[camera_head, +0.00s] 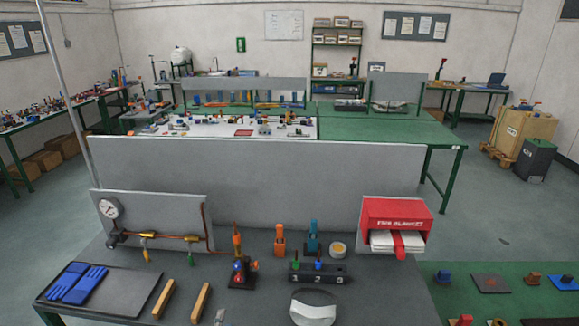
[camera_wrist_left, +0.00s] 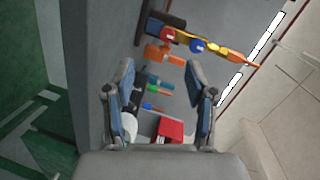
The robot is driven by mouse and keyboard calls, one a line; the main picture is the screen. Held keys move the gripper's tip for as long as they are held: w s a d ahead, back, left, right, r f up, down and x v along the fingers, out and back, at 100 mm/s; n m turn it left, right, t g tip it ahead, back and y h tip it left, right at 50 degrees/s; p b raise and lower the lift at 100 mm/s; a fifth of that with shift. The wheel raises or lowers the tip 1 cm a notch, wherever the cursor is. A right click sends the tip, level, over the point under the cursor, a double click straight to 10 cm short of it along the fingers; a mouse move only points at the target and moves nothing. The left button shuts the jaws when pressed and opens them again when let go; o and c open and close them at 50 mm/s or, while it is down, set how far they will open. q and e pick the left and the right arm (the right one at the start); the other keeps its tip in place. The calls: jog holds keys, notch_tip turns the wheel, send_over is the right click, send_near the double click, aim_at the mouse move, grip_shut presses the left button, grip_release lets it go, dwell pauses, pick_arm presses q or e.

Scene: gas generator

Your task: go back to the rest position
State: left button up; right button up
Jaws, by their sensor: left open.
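My left gripper (camera_wrist_left: 160,70) shows in the left wrist view, with its two blue-padded fingers spread apart and nothing held between them. Beyond the fingers, the bench items appear sideways, including the red fire blanket box (camera_wrist_left: 170,130) and an orange-topped device with red and blue parts (camera_wrist_left: 198,46). Neither arm shows in the head view, and my right gripper is in no view. In the head view the orange-topped device (camera_head: 239,270) stands upright on the dark bench.
The bench also holds blue gloves (camera_head: 78,283) on a dark tray, two wooden bars (camera_head: 200,303), a numbered block (camera_head: 318,274), and the fire blanket box (camera_head: 396,222). A gauge panel (camera_head: 180,222) and a grey partition (camera_head: 270,170) stand behind. Green tables fill the background.

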pick_arm(q)
jog(key=s+f+n+g, duration=0.4)
jog(key=s+f, duration=0.1)
jog(key=s, duration=0.7)
jog(key=s+d+f+n+g+h, duration=0.1)
jog(key=s+f+n+g, duration=0.35)
jog(key=s, duration=0.75)
jog(key=s+f+n+g, duration=0.4)
jog(key=s, duration=0.8)
notch_tip(320, 180, down, 26)
jog(key=s+g, duration=0.2)
jog(key=s+a+f, duration=0.2)
jog(key=s+f, duration=1.3)
jog(key=s, duration=0.1)
jog(key=shift+a, duration=0.25)
